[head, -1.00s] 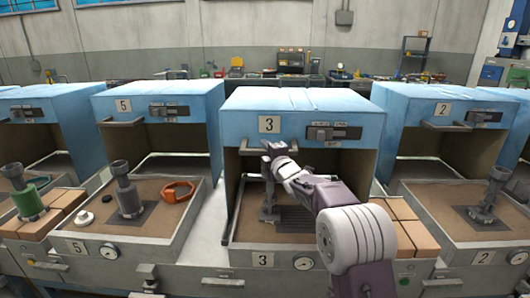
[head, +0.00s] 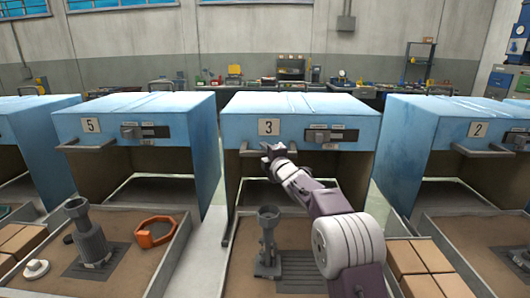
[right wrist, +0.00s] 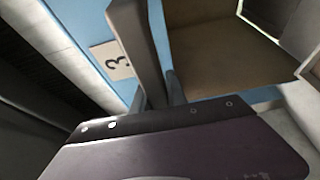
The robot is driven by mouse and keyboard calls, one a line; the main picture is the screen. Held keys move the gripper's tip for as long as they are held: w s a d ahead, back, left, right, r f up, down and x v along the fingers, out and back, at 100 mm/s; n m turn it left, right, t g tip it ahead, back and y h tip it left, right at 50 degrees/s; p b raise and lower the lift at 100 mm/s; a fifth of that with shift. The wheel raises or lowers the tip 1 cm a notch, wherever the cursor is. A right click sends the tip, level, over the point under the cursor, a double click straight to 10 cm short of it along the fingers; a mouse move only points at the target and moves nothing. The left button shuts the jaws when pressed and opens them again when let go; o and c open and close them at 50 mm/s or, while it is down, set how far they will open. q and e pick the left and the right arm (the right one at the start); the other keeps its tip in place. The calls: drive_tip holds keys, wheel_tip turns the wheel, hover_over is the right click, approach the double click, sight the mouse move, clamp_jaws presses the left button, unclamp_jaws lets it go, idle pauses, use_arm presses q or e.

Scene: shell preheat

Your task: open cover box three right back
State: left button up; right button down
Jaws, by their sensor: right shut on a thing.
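The blue cover of box three (head: 345,108) stands in the middle of the head view, with a "3" label (head: 269,127) on its front. Its front is open below the blue band, showing the dark inside. My right gripper (head: 272,152) is shut on the cover's grey handle (head: 247,152), below the label. In the right wrist view the handle (right wrist: 137,40) runs between the fingers, beside the "3" label (right wrist: 113,60). A grey fixture (head: 267,235) stands upright on the sandy tray beneath, left of my forearm. My left gripper is not in view.
Blue box five (head: 170,107) stands at left and blue box two (head: 445,115) at right, with narrow gaps between. Tan bricks (head: 425,258) lie right of my forearm.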

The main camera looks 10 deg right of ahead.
sight(294, 153)
drive_tip(key=shift+w, duration=0.15)
drive_tip(key=c, duration=1.3)
unclamp_jaws()
drive_tip(key=s, duration=0.3)
drive_tip(key=s+b, duration=0.1)
drive_tip(key=s, duration=0.2)
drive_tip(key=s+d+b, duration=0.1)
drive_tip(key=s, duration=0.2)
